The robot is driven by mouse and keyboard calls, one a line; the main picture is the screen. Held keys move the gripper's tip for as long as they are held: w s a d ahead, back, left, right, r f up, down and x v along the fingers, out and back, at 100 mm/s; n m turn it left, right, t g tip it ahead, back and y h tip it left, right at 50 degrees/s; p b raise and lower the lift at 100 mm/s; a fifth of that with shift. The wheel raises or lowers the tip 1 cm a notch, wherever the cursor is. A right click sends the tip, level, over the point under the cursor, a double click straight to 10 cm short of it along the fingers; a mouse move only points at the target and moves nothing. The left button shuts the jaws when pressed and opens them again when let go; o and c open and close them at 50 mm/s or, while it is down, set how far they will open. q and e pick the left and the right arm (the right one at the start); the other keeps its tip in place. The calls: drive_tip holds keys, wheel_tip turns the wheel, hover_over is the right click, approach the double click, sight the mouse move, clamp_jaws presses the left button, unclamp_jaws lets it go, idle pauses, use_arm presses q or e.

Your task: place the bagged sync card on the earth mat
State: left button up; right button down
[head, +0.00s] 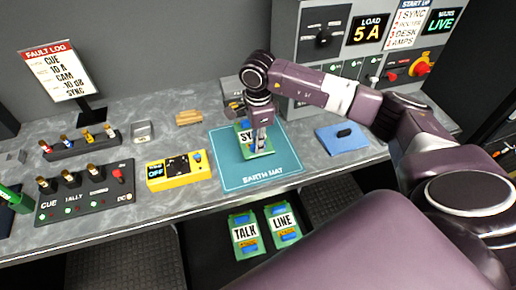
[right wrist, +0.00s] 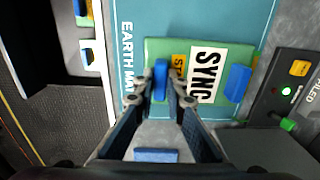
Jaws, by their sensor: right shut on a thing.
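The sync card (head: 246,133) is green with a white "SYNC" label and blue tabs. It is over the teal earth mat (head: 231,174) on the counter; I cannot tell whether it touches the mat. My right gripper (head: 260,143) points down at it. In the right wrist view the gripper (right wrist: 161,98) is shut on a blue tab at the edge of the sync card (right wrist: 222,60), with the earth mat (right wrist: 160,18) behind it. A clear bag cannot be made out. My left gripper is not in view.
Green TALK (head: 245,236) and LINE (head: 283,222) cards are below the counter's front edge. A yellow meter (head: 179,170) stands left of the mat, a blue pad (head: 341,138) lies to its right, and a grey control rack (head: 345,55) stands behind.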

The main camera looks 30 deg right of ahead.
wheel_tip(320, 180, down, 4)
drive_tip(key=shift+f+p, duration=0.25)
drive_tip(key=shift+p, duration=0.4)
drive_tip(key=c, duration=2.4)
unclamp_jaws()
drive_tip(key=shift+f, duration=0.15)
drive_tip(key=o, duration=0.4)
drive_tip(key=shift+o, duration=0.2)
